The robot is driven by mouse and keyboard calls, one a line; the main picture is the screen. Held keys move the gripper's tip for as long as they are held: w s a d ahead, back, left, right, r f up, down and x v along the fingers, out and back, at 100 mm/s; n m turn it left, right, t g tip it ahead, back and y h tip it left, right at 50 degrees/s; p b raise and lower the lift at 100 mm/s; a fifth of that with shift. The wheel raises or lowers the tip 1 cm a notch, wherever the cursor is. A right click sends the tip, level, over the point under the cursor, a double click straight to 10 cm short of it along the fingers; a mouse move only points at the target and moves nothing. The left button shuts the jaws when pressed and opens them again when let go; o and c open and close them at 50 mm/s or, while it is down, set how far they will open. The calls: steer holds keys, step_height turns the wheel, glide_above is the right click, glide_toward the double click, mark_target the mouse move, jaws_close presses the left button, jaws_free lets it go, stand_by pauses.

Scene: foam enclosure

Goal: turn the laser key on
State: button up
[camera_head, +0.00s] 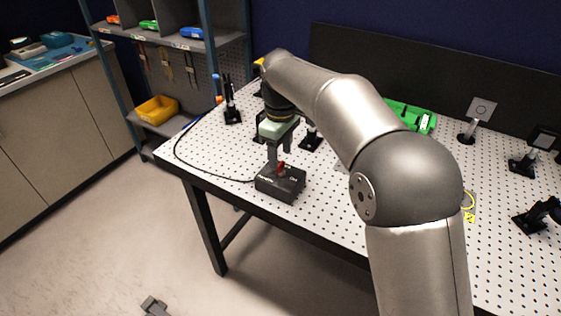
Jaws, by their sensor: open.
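A black key box (279,186) with small white lettering sits near the front left edge of the perforated table. A small red key (281,166) stands on its top. My gripper (279,165) points down directly over the box, with its fingers beside the red key. It is open; the fingers partly cover the key, and I cannot tell whether they touch it. The key's exact angle is too small to read.
The white perforated table (330,218) holds several black optic mounts, such as one (232,103) at the back left. A black cable (190,165) curves from the box along the left edge. A green device (409,116) lies behind my arm. Bare table surrounds the box.

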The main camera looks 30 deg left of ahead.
mark_target(280, 163)
steer(key=shift+f, duration=1.65)
steer(key=c, duration=1)
